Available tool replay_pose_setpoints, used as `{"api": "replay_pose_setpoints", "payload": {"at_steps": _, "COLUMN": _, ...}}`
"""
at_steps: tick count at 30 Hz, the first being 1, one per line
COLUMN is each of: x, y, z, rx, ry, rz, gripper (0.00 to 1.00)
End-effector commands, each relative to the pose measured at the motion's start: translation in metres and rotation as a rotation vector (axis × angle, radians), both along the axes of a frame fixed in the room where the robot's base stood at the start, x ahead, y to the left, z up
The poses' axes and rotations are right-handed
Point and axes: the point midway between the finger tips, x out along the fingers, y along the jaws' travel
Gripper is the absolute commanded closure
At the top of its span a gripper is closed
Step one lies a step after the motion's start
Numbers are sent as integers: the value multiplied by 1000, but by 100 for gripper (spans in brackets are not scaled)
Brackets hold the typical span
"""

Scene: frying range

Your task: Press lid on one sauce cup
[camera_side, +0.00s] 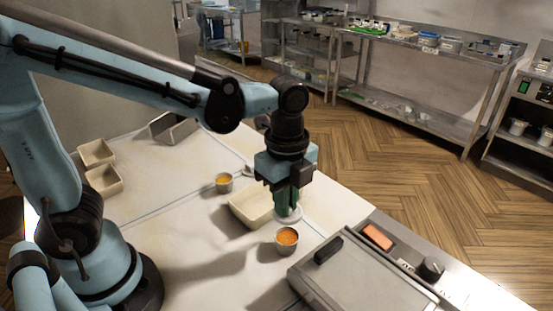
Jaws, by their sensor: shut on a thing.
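A small metal sauce cup (287,241) with orange sauce stands on the pale worktop, just left of the fryer. A second sauce cup (224,183) with orange sauce stands farther back and to the left. My gripper (288,204) points down and is shut on a pale, translucent round lid (290,215). The lid is just above and behind the nearer cup in the picture. Whether it touches the cup's rim is hard to tell. The nearer cup's sauce is in plain view.
A cream tray (236,213) sits right behind the nearer cup. A lidded metal appliance (365,285) with a black handle stands at the front right. Two cream containers (103,180) and a metal holder (172,128) are at the left and back. The worktop's middle left is clear.

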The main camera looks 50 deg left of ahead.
Motion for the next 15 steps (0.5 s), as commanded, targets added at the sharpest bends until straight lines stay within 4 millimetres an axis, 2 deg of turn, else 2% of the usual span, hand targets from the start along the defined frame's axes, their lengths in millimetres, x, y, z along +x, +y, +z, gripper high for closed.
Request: {"api": "replay_pose_setpoints", "payload": {"at_steps": 15, "x": 1, "y": 0, "z": -44, "rx": 0, "ry": 0, "rz": 0, "gripper": 100}}
